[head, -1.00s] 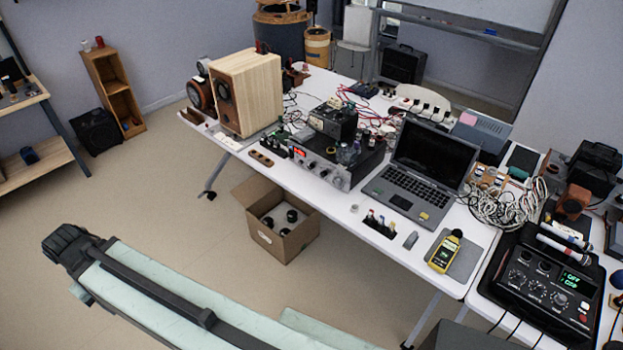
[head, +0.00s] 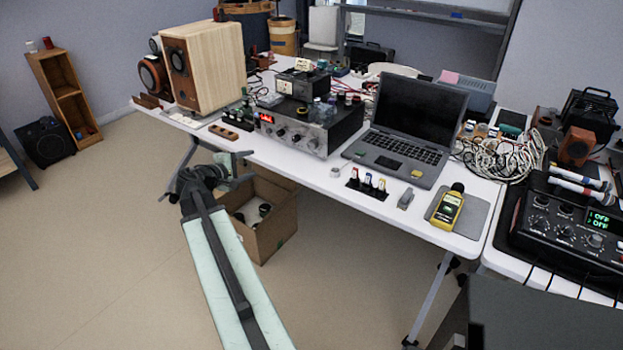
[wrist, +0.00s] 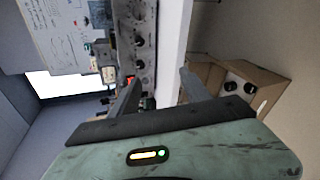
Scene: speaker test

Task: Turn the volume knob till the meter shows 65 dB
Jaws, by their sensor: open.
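The dark amplifier (head: 340,128) stands on the white table with a silver front, a row of knobs (head: 297,138) and a small red display (head: 267,117). Which knob is the volume knob, I cannot tell. The yellow sound meter (head: 447,208) lies on a grey pad at the table's right front; its reading is too small to read. My gripper (head: 243,170) is open and empty, in front of the table edge, left of and apart from the knobs. In the wrist view, the amplifier's knobs (wrist: 140,40) appear sideways beyond my open fingers (wrist: 160,82).
A wooden speaker (head: 220,75) stands behind left. An open laptop (head: 415,125) is right of the amplifier. Small coloured-cap items (head: 367,182) stand near the front edge. An open cardboard box (head: 265,230) sits on the floor below my gripper. A mixer (head: 565,230) is at right.

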